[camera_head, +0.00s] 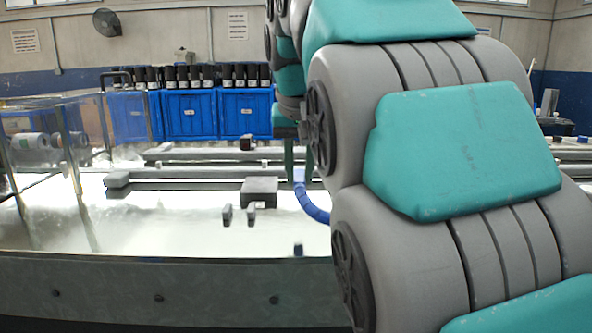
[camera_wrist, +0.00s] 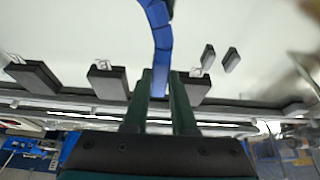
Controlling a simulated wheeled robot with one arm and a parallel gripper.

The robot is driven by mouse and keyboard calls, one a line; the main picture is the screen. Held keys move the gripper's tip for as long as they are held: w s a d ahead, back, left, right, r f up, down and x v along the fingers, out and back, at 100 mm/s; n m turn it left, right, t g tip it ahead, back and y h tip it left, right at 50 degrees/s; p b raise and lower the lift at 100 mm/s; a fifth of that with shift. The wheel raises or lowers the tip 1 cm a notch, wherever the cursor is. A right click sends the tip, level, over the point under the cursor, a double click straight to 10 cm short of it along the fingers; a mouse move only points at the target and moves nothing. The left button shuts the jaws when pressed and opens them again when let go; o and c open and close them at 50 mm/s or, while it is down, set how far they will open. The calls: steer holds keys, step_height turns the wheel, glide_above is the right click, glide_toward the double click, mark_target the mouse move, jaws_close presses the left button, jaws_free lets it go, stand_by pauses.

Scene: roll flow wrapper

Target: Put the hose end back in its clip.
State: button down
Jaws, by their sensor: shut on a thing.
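The blue hose (camera_head: 314,208) curves up from the white surface to my gripper (camera_head: 298,172); part of it is hidden behind my arm in the head view. My gripper (camera_wrist: 164,77) is shut on the hose near its end, and the hose (camera_wrist: 162,44) runs away from the fingers in the wrist view. Two small dark upright blocks with a gap between them, which look like the clip (camera_head: 239,215), stand on the white surface left of the hose. The clip also shows in the wrist view (camera_wrist: 208,57), right of the hose. The hose is apart from it.
A dark box (camera_head: 260,191) stands just behind the clip. Long grey rails (camera_head: 215,172) cross behind it. A clear-walled enclosure (camera_head: 75,150) is at the left, and blue bins (camera_head: 190,115) with black bottles stand at the back. The white surface (camera_head: 160,225) front left is clear.

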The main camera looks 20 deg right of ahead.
steer(key=shift+f, duration=0.1)
steer(key=shift+f+b, duration=0.55)
steer(key=shift+f, duration=0.4)
steer(key=p, duration=0.2)
glide_above(237, 223)
steer(key=s, duration=0.1)
steer(key=shift+s+a, duration=0.15)
steer(key=shift+a, duration=0.1)
stand_by(0.5)
steer(key=shift+f, duration=0.1)
steer(key=shift+f+b, duration=0.9)
steer(key=shift+f, duration=1.1)
steer(key=shift+f, duration=0.35)
